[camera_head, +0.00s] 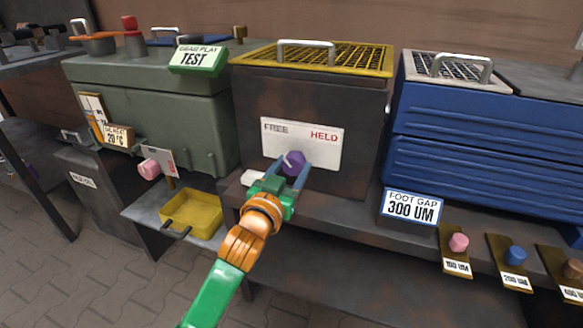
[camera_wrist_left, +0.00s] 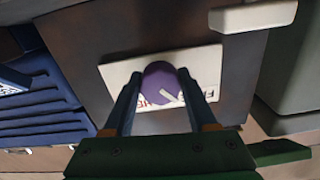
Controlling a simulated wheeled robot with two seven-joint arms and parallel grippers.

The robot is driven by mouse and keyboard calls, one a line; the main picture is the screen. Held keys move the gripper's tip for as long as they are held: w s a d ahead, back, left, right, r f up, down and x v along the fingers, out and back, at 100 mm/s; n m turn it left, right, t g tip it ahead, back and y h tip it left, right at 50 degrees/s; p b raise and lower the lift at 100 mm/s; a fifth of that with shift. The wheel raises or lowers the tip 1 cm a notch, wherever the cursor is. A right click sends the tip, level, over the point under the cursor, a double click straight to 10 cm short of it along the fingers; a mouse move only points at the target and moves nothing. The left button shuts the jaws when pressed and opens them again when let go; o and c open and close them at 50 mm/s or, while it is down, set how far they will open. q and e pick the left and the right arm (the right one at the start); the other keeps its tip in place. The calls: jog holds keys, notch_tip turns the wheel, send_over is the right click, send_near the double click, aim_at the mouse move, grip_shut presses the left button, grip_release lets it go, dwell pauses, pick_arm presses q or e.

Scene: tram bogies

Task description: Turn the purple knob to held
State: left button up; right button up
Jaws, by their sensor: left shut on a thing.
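The purple knob (camera_head: 294,160) sits on a white plate (camera_head: 325,147) on the front of a dark box with a yellow grated top. The plate reads FREE at the left and HELD at the right. A light pointer line on the knob points to the upper left, toward FREE, in the head view. My left gripper (camera_head: 288,172) is shut on the knob, with one finger on each side. In the left wrist view the knob (camera_wrist_left: 160,84) shows between the two fingers, and part of the lettering is hidden. My right gripper is in neither view.
A green tank (camera_head: 150,120) stands to the left, with a pink knob (camera_head: 149,169) and a yellow tray (camera_head: 191,214) near it. A blue ribbed box (camera_head: 480,140) stands to the right. A FOOT GAP sign (camera_head: 411,207) and several coloured pegs line the bench's front edge.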

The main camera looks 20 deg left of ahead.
pick_arm(q)
jog(key=shift+r+p, duration=0.1)
jog(key=shift+p, duration=0.2)
jog(key=shift+r+m+p, duration=0.1)
jog(key=shift+m+p, duration=0.55)
jog(key=shift+m, duration=0.05)
jog(key=m+p, duration=0.5)
jog(key=shift+a, duration=0.1)
jog(key=m+p, duration=0.2)
jog(key=m, duration=0.1)
jog(key=shift+m, duration=0.4)
jog(key=m+p, duration=0.2)
jog(key=m, duration=0.1)
jog(key=shift+a+m, duration=0.1)
jog(key=shift+m, duration=0.3)
jog(key=shift+m+p, duration=0.35)
jog(key=shift+m, duration=0.75)
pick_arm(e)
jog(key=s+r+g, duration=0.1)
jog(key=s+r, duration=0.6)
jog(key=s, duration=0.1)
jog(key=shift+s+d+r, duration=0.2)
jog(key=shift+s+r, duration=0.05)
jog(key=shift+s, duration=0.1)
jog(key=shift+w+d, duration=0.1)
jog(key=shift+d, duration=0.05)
